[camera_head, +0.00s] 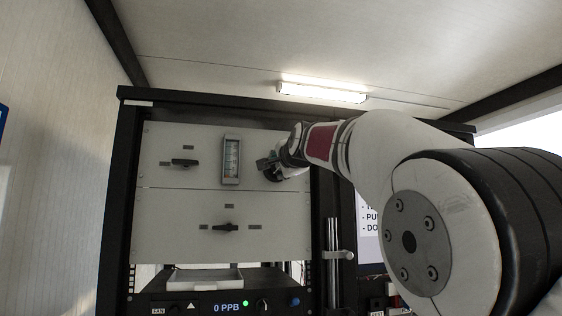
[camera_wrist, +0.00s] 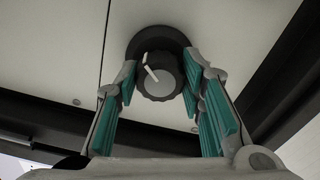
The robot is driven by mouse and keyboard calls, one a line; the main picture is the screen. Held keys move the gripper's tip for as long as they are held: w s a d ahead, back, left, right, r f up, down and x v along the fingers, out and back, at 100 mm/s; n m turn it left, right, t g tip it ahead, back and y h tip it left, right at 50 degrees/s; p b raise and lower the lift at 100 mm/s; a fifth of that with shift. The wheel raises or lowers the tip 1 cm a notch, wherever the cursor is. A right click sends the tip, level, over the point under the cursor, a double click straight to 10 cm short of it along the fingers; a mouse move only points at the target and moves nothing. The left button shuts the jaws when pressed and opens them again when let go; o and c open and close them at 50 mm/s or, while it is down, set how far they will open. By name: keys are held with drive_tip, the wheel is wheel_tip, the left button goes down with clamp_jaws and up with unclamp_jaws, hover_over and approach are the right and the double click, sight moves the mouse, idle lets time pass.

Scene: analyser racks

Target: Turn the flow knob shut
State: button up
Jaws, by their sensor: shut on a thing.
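The flow knob (camera_wrist: 159,76) is round and dark grey with a white pointer line, on a black round base against the light panel. In the wrist view the pointer leans up and to the left. My gripper (camera_wrist: 160,82) has one teal-padded finger on each side of the knob and is shut on it. In the head view my gripper (camera_head: 268,165) is at the upper right of the rack's panel and hides the knob. A flow gauge (camera_head: 231,160) with a clear scale is on the panel to the left of it.
A black lever handle (camera_head: 184,162) is on the upper panel and another black handle (camera_head: 225,227) on the lower panel. Below are a white tray (camera_head: 205,279) and a unit with a display (camera_head: 226,307) reading 0 PPB. A vertical metal bar (camera_head: 332,250) stands at the right.

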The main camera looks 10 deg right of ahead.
drive_tip(key=m, duration=2.7)
drive_tip(key=shift+p, duration=0.3)
drive_tip(key=shift+d+m, duration=0.1)
drive_tip(key=shift+m, duration=0.5)
drive_tip(key=o, duration=1.1)
drive_tip(key=shift+o, duration=0.2)
drive_tip(key=shift+r, duration=0.1)
